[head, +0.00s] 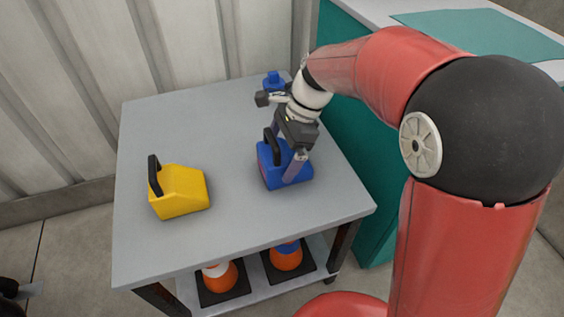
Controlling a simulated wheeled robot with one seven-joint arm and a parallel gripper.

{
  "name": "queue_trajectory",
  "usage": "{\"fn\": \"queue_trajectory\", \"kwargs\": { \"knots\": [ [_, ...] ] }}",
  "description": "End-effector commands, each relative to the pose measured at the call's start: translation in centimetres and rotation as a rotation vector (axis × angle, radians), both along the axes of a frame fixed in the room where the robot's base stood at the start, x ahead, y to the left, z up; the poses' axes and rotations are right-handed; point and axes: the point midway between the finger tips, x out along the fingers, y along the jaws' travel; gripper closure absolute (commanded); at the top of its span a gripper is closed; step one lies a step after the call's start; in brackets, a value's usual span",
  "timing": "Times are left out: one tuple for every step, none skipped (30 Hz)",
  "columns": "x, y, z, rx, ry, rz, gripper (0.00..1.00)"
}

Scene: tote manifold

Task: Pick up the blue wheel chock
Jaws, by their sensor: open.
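The blue wheel chock (272,176) stands on the right part of the grey table, with a black handle on its top. My gripper (287,160) is over the chock, pointing down, with its fingers at the chock's handle side and right side. The near finger hides part of the chock. The jaws are open, and I cannot tell whether the handle lies between them. A yellow wheel chock (180,191) with a black handle stands on the left part of the table, apart from the gripper.
The grey table (237,225) has free room between the chocks. A small blue object (272,80) is at its back edge. Orange cones (287,258) stand on the lower shelf. A teal cabinet (372,215) is close on the right, and a corrugated wall (80,80) is behind.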

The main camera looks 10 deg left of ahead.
Motion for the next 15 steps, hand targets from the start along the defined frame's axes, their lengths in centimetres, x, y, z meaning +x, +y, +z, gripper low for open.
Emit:
{"fn": "queue_trajectory", "kwargs": {
  "knots": [
    [-0.21, 0.22, -0.71, -0.001, 0.002, 0.001, 0.0],
    [-0.25, 0.3, -0.96, -0.001, 0.002, 0.001, 0.0],
    [-0.29, 0.39, -1.2, 0.0, 0.0, 0.001, 0.0],
    [-0.31, 0.44, -1.32, 0.0, -0.002, 0.001, 0.0],
    [-0.32, 0.48, -1.4, 0.0, -0.002, 0.001, 0.0],
    [-0.34, 0.5, -1.46, 0.0, -0.002, 0.001, 0.0],
    [-0.34, 0.5, -1.46, 0.0, -0.002, 0.001, 0.0],
    [-0.33, 0.5, -1.45, 0.0, -0.002, 0.0, 0.0],
    [-0.33, 0.5, -1.44, 0.0, -0.002, 0.0, 0.0],
    [-0.33, 0.49, -1.43, 0.0, -0.002, 0.0, 0.0],
    [-0.33, 0.49, -1.43, 0.0, -0.002, 0.001, 0.0],
    [-0.33, 0.49, -1.43, 0.0, -0.002, 0.001, 0.03],
    [-0.34, 0.49, -1.43, 0.0, -0.002, 0.001, 0.07],
    [-0.34, 0.49, -1.42, 0.0, -0.002, 0.001, 0.1],
    [-0.34, 0.49, -1.42, 0.0, -0.002, 0.001, 0.16]
  ]
}}
